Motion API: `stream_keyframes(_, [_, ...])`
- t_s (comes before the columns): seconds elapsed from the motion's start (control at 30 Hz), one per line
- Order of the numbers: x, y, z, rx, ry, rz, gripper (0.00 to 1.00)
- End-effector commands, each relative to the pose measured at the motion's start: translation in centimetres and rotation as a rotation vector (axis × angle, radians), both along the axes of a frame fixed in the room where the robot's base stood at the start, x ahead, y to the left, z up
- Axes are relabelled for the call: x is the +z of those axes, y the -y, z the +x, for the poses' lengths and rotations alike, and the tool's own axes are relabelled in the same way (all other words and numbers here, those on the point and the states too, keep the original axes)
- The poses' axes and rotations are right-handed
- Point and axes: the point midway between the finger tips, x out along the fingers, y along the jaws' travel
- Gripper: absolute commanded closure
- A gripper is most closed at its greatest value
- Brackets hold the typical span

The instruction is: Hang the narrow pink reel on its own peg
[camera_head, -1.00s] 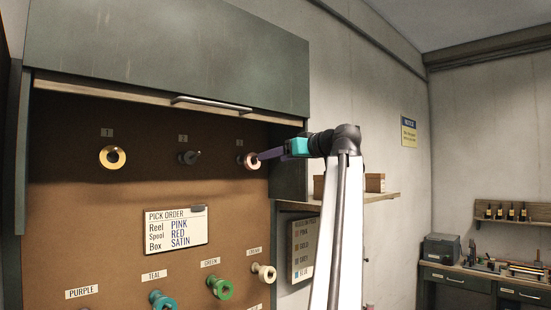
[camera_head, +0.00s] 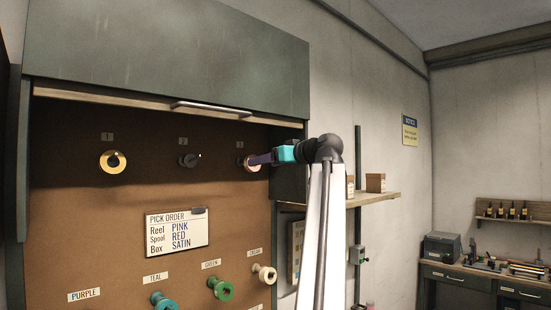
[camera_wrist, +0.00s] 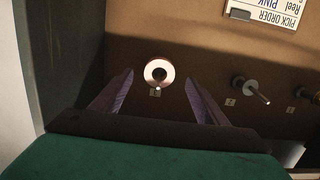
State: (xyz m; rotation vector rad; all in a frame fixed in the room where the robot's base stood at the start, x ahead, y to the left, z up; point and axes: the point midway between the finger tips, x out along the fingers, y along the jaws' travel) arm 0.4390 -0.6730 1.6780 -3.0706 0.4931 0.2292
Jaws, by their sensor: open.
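The narrow pink reel (camera_wrist: 150,68) is at the third peg, against the brown board, in the wrist view. A pale peg tip shows at its lower side there. The reel also shows in the head view (camera_head: 241,167), partly covered by my fingers. My gripper (camera_wrist: 159,80) is open. Its two fingers stand to either side of the reel in the wrist picture, with visible gaps and nothing between them that I can see is held. In the head view my gripper (camera_head: 252,160) reaches in from the right, level with the reel.
The second peg (camera_head: 188,160) has no reel on it. A gold reel (camera_head: 102,162) hangs on the first peg. A pick order card (camera_head: 177,231) is below, above several coloured spools. The cabinet's side panel (camera_head: 290,180) and a shelf (camera_head: 378,199) are close to my arm.

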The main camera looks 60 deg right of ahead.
Motion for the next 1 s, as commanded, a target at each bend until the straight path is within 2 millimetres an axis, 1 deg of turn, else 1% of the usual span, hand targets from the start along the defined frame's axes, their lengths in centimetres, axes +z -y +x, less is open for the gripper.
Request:
stream_keyframes(0.03, [0.1,0.2,0.7,0.002,-0.001,0.002,0.32])
stream_keyframes(0.2, [-0.2,0.9,2.8,0.002,-0.001,0.002,0.32])
stream_keyframes(0.5, [-0.8,2.1,6.1,0.0,-0.001,0.001,0.32])
stream_keyframes(0.7, [-1.1,2.5,7.2,-0.001,-0.001,0.001,0.32])
stream_keyframes(1.0, [-1.3,2.6,7.3,-0.002,-0.001,0.001,0.32])
